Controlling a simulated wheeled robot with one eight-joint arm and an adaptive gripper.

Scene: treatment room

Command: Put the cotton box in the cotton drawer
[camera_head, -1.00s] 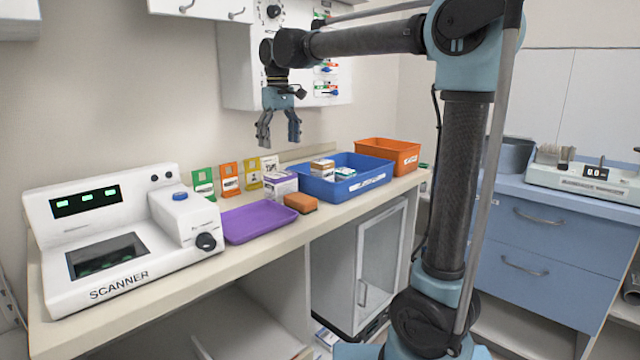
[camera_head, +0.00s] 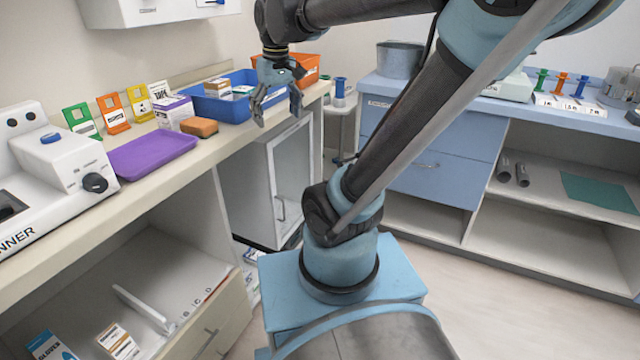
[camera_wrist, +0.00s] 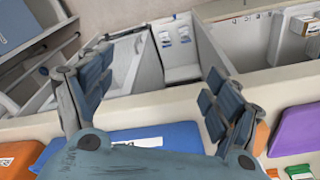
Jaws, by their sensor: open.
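No box in view can be read as the cotton box. Small boxes (camera_head: 218,88) lie in the blue bin (camera_head: 207,107) on the counter. An open drawer (camera_head: 228,318) at the lower left holds a blue-and-white gloves box (camera_head: 50,346), a brown-and-white box (camera_head: 117,342) and a white divider; its label is unreadable. My gripper (camera_head: 278,108) is open and empty, pointing down beside the bin's front right part. In the wrist view, its open fingers (camera_wrist: 150,95) span above the counter edge, with the blue bin (camera_wrist: 180,137) below them.
A purple tray (camera_head: 150,155), an orange-brown block (camera_head: 199,127), a tape box (camera_head: 173,112) and colored card stands line the counter. The scanner (camera_head: 50,165) is at left. A glass-door cabinet (camera_head: 290,180) stands below. Blue drawers (camera_head: 425,160) stand at right; open floor lies before them.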

